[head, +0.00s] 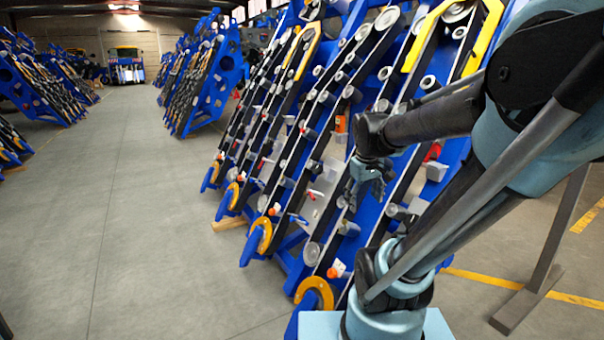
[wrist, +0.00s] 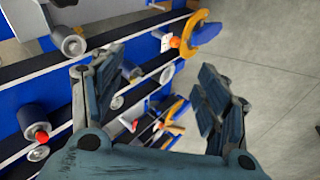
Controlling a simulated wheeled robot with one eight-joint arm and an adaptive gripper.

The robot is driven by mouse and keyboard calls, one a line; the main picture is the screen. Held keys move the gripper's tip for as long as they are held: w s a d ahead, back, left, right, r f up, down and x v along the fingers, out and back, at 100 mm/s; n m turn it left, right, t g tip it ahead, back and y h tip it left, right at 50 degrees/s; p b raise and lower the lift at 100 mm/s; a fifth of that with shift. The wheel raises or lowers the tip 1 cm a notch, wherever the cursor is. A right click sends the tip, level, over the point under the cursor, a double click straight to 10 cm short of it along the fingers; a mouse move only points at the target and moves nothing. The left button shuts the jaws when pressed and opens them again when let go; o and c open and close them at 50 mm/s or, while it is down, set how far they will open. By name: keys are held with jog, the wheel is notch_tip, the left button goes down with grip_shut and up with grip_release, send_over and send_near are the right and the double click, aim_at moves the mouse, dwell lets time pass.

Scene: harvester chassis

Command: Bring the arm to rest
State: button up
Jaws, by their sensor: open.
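My gripper (head: 368,172) hangs from my bent arm in front of the nearest blue harvester chassis (head: 262,258) in the head view. In the wrist view my gripper (wrist: 165,95) shows its two dark, jointed fingers spread apart, with nothing between them. Behind the fingers in that view lie the chassis's black rails, grey rollers and an orange hook-shaped end. I cannot tell how far the fingertips are from the chassis.
More blue chassis (head: 203,80) lean in a row farther back, and others (head: 40,85) stand at the left. The grey floor (head: 130,200) between them is clear. A grey metal stand (head: 540,270) is at the right, near yellow floor lines.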

jog(key=s+f+m, duration=0.4)
jog(key=s+f, duration=0.5)
jog(key=s, duration=0.4)
jog(key=shift+s+g+y, duration=0.25)
jog(key=shift+g+y, duration=0.15)
jog(key=shift+a, duration=0.1)
jog(key=shift+w+f, duration=0.25)
jog(key=shift+w, duration=0.25)
dwell(0.4)
